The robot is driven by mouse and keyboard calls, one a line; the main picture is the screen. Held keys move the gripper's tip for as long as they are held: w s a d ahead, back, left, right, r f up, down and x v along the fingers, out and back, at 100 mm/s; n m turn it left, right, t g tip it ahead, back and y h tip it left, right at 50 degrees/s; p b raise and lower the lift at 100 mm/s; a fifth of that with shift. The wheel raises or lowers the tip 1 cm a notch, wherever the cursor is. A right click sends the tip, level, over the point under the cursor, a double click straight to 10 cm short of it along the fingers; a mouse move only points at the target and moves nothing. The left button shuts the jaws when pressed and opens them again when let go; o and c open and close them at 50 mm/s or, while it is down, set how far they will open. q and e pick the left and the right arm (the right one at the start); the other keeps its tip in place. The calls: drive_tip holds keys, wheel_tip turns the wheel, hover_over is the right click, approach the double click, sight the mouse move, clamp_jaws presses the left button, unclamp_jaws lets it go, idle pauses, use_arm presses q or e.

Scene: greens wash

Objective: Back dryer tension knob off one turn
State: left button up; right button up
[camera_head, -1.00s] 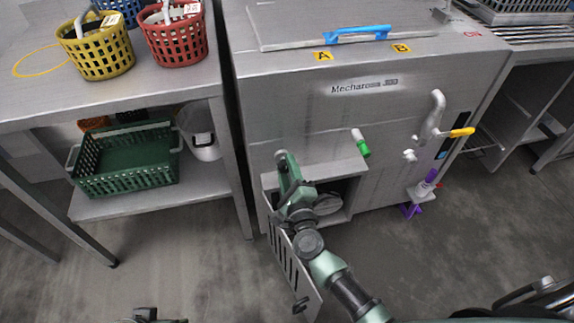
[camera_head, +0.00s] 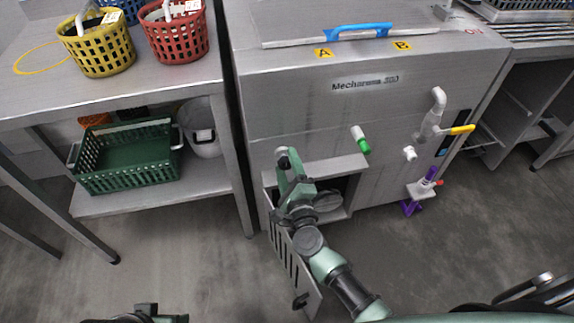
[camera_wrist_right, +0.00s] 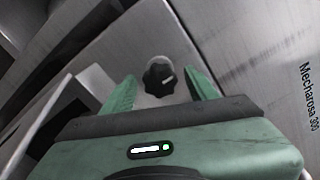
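A black lobed knob (camera_wrist_right: 158,79) with a white mark sits on a pale round base on the metal front in the right wrist view. My right gripper (camera_wrist_right: 160,74) is open, with one green finger on each side of the knob and visible gaps between. In the head view my right gripper (camera_head: 286,165) is at the lower left of the steel machine (camera_head: 300,115), above an open compartment. The knob is hard to separate from the gripper there. My left gripper (camera_head: 147,312) shows only partly at the bottom edge; its fingers are unclear.
A slotted panel (camera_head: 288,262) hangs below the compartment, close under my right arm. A green-tipped handle (camera_head: 362,144), a yellow-handled pipe (camera_head: 455,130) and a purple valve (camera_head: 429,178) stick out of the front. A steel table (camera_head: 190,80) with baskets stands left.

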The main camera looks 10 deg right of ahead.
drive_tip(key=s, duration=0.7)
drive_tip(key=shift+s+p, duration=0.3)
drive_tip(key=shift+s, duration=0.1)
